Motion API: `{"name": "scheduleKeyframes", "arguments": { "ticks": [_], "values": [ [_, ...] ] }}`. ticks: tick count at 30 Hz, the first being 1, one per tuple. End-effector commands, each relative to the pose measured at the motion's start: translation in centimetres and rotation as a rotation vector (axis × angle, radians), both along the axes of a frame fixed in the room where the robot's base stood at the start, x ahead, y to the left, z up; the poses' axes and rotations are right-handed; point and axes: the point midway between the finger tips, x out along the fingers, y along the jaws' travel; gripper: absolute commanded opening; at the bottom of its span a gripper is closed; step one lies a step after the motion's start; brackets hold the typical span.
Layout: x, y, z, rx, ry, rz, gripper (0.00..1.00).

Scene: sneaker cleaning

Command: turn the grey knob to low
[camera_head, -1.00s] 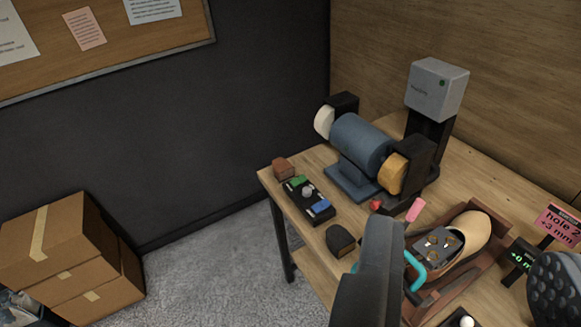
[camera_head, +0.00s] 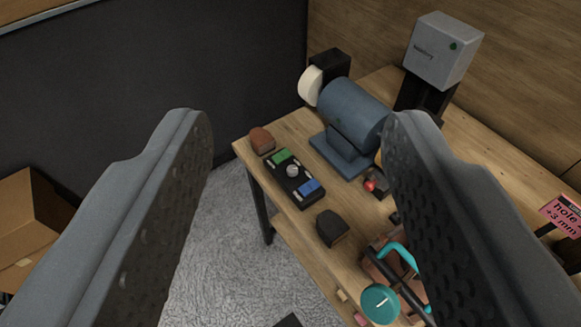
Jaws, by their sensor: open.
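The grey knob (camera_head: 292,170) is a small round cap on a black control box (camera_head: 295,186) lying on the workbench. A green block (camera_head: 281,156) and a blue block (camera_head: 309,187) sit on the box on either side of the knob. Which way the knob points is too small to tell. My gripper (camera_head: 295,130) is open, with its two large grey fingers at the left and right of the picture. The box shows between them, farther off, and neither finger touches it.
A blue motor (camera_head: 352,112) with a white wheel (camera_head: 311,86) stands behind the box. A brown block (camera_head: 262,141) and a dark block (camera_head: 332,228) lie near it. A red button (camera_head: 370,185), teal-handled tool (camera_head: 380,304) and grey box (camera_head: 443,50) are to the right.

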Motion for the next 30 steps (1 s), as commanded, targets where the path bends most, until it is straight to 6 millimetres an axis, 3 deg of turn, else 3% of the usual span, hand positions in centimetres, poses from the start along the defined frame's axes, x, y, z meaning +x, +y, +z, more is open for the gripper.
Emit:
{"name": "scheduleKeyframes", "arguments": {
  "ticks": [3, 5, 14, 23, 30],
  "values": [
    [2.8, 0.1, -0.5, 0.020, 0.052, -0.013, 0.48],
    [4.4, 1.2, -0.9, 0.032, 0.085, -0.025, 0.48],
    [13.1, 1.5, -4.4, 0.107, 0.260, -0.098, 0.48],
    [20.8, 2.1, -9.8, 0.174, 0.425, -0.194, 0.48],
    [25.8, 2.8, -15.3, 0.221, 0.552, -0.289, 0.48]
  ]
}}
